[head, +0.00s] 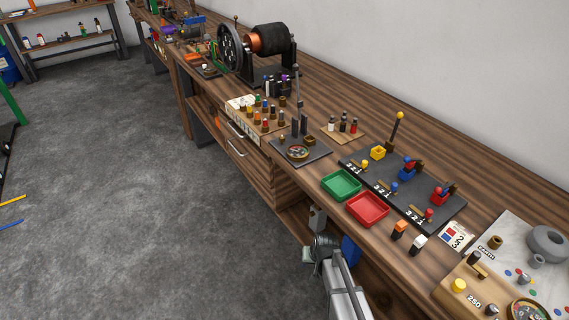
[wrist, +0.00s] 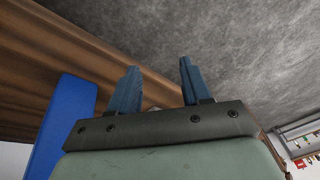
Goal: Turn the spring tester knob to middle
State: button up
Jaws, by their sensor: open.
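No label names the spring tester. A black-based device with upright posts, a round dial (head: 298,152) and a small brown knob-like block (head: 310,141) stands mid-bench in the head view; it may be the tester. A wooden panel (head: 455,296) at lower right has a dark knob-like part (head: 475,258), a "250" mark and a partly cut-off gauge (head: 528,310). I cannot tell any knob's setting. My gripper (wrist: 158,64) shows two dark blue fingers, apart and empty. In the head view my arm is low, beside the bench's front edge, away from both devices.
Green (head: 341,185) and red (head: 367,208) trays lie near the front edge. A black switch board (head: 425,190) with several levers is behind them. A bottle rack (head: 258,112) and a large dynamo (head: 268,42) stand farther left. A blue panel (wrist: 68,125) is beside my gripper.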

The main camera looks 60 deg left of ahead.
jog(key=s+a+r+n+y, duration=0.2)
jog(key=s+a+r+n, duration=0.1)
jog(key=a+r, duration=0.85)
jog(key=s+a+r+n+y, duration=0.2)
jog(key=s+a+r, duration=0.1)
jog(key=a+r, duration=0.85)
jog(key=s+a+r+n+y, duration=0.1)
jog(key=s+a+r+n, duration=0.2)
jog(key=r, duration=0.5)
jog(key=s+a+r+n+g+y, duration=0.1)
jog(key=s+a+r, duration=0.2)
jog(key=a+r, duration=0.45)
jog(key=s+a+r+n+y, duration=0.1)
jog(key=s+a+r, duration=0.2)
jog(key=r, duration=0.6)
jog(key=w+d+r+h, duration=0.1)
jog(key=w+r, duration=0.3)
jog(key=w, duration=0.1)
jog(key=m+h, duration=0.2)
jog(key=h, duration=0.3)
send_near(282, 137)
jog(key=x, duration=0.8)
jog(key=shift+a+f, duration=0.1)
jog(key=shift+f, duration=0.15)
jog(key=shift+c, duration=0.3)
grip_shut()
